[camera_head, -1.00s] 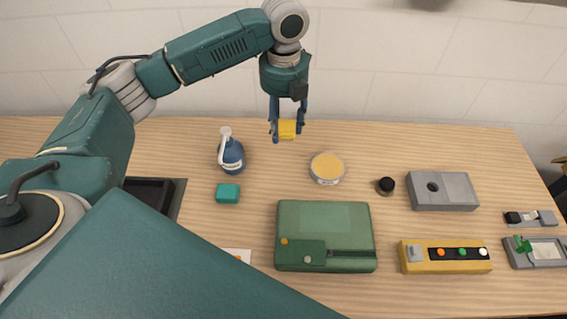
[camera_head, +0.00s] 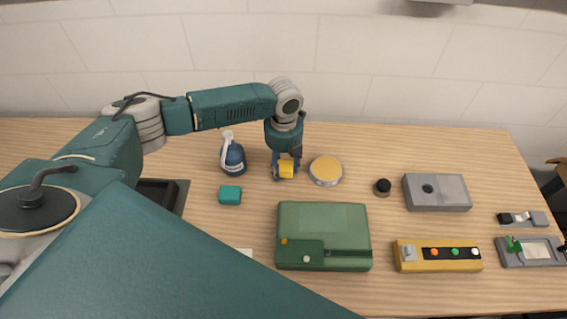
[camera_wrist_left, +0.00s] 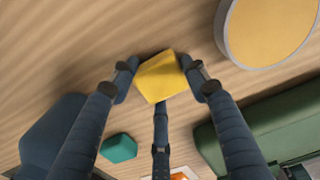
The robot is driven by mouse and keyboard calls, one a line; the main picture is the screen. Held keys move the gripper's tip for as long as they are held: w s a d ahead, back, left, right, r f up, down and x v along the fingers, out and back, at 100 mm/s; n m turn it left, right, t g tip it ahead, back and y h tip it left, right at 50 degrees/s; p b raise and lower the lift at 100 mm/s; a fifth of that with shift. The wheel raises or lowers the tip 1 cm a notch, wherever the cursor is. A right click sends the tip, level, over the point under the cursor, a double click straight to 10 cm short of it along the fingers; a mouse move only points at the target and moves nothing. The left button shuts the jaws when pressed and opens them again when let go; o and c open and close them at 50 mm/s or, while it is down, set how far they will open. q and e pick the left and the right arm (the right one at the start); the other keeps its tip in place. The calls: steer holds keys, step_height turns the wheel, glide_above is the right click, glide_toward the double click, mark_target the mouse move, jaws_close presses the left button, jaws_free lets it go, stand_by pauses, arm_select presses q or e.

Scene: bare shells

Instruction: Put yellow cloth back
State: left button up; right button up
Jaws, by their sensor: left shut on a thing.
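The yellow cloth (camera_head: 287,170) is a small folded block held in my left gripper (camera_head: 285,172), between the blue bottle and the round tin. It also shows in the left wrist view (camera_wrist_left: 162,77), with the dark fingers of my left gripper (camera_wrist_left: 163,72) closed on its two sides. The cloth is at or just above the wooden table (camera_head: 330,142); I cannot tell whether it touches. My right gripper does not show.
A blue spray bottle (camera_head: 232,157) stands left of the gripper and a yellow-topped tin (camera_head: 325,170) close to its right. A teal block (camera_head: 230,195) and a green case (camera_head: 322,225) lie nearer. A black knob (camera_head: 382,186) and grey box (camera_head: 437,190) are farther right.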

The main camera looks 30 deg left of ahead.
mark_target(284, 165)
arm_select(q)
steer(key=o, duration=1)
steer(key=shift+r, duration=0.2)
steer(key=shift+w+r, duration=0.1)
steer(key=shift+r, duration=0.25)
step_height(284, 165, up, 11)
steer(key=b, duration=0.3)
